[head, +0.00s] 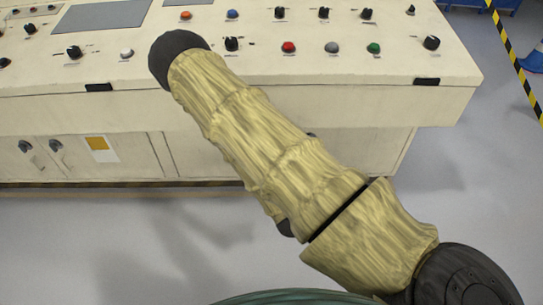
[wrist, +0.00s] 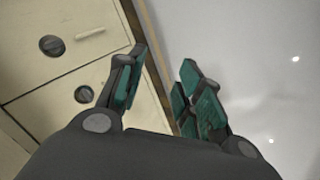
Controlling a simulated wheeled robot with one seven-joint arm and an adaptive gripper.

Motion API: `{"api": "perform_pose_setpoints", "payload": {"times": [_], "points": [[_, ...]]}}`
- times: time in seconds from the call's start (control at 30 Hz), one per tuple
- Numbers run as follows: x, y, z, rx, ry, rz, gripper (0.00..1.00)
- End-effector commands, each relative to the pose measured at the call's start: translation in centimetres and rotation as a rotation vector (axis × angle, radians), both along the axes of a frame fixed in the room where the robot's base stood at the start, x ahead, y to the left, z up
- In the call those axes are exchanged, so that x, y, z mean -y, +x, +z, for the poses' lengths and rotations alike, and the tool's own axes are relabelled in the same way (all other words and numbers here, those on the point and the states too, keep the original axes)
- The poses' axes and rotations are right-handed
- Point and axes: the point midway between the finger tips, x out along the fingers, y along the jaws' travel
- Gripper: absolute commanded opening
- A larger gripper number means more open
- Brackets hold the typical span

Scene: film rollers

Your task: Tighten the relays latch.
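Two dark round latches sit on the cream cabinet doors at the left of the head view: a left one (head: 25,146) and a right one (head: 56,145). The wrist view shows two dark round latches, an upper one (wrist: 53,45) and a lower one (wrist: 84,94), on either side of a door seam. I cannot read any label, so I cannot tell which is the relays latch. My gripper (wrist: 163,65) is open and empty, its teal-padded fingers apart. Its fingers lie to the right of both latches in the wrist view. In the head view my arm hides my gripper.
The cream console (head: 240,75) overhangs the cabinet doors and carries several knobs and buttons. A white and yellow label (head: 99,146) is on a door. Grey floor (head: 80,240) lies open in front. A yellow-black strip (head: 513,55) runs at the right.

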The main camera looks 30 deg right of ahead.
Motion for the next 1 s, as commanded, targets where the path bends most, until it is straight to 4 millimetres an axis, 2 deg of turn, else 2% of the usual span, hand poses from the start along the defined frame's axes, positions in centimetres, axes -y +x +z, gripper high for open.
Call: {"api": "perform_pose_setpoints", "payload": {"times": [0.03, 0.4, 0.7, 1.0], "points": [[0.7, 1.2, -1.7, 0.021, -0.035, 0.021, 0.36], [5.0, 9.9, -3.8, 0.176, -0.312, 0.171, 0.36], [7.0, 16.6, -3.7, 0.296, -0.555, 0.275, 0.36], [7.5, 22.0, -2.3, 0.402, -0.786, 0.351, 0.36]]}}
